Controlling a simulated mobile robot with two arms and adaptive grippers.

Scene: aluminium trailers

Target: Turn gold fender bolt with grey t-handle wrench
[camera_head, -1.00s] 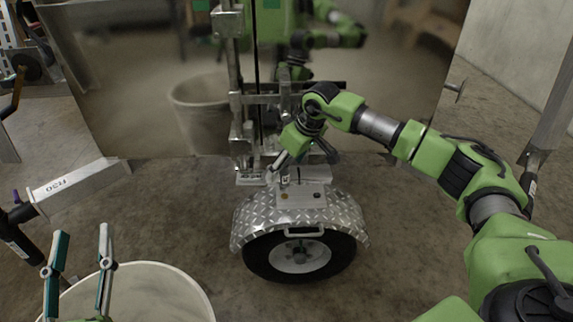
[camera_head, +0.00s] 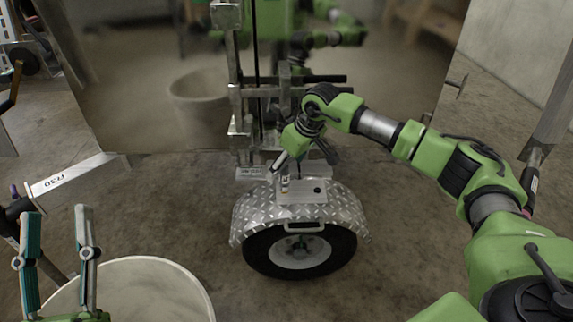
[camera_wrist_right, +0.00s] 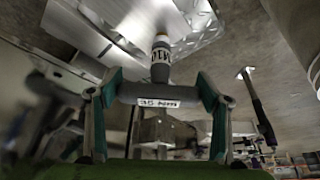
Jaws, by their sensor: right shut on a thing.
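My right gripper (camera_head: 302,160) is shut on the crossbar of the grey t-handle wrench (camera_head: 285,183), above the trailer wheel. The wrench also shows in the right wrist view (camera_wrist_right: 160,98), with a "35 Nm" label on its bar and its shaft pointing away from the gripper. The shaft's end is at the left bolt position on the flat plate atop the fender (camera_head: 343,212). A gold-orange ring shows at that end; the gold bolt (camera_wrist_right: 161,35) is mostly covered by the socket. A dark bolt (camera_head: 317,190) sits to its right. My left gripper (camera_head: 57,212) is open and empty.
A white bin (camera_head: 150,270) stands at lower left, below my left gripper. The wheel (camera_head: 300,252) is under the diamond-plate fender. A metal post (camera_head: 237,100) and a reflective panel (camera_head: 140,80) stand behind. Floor right of the wheel is clear.

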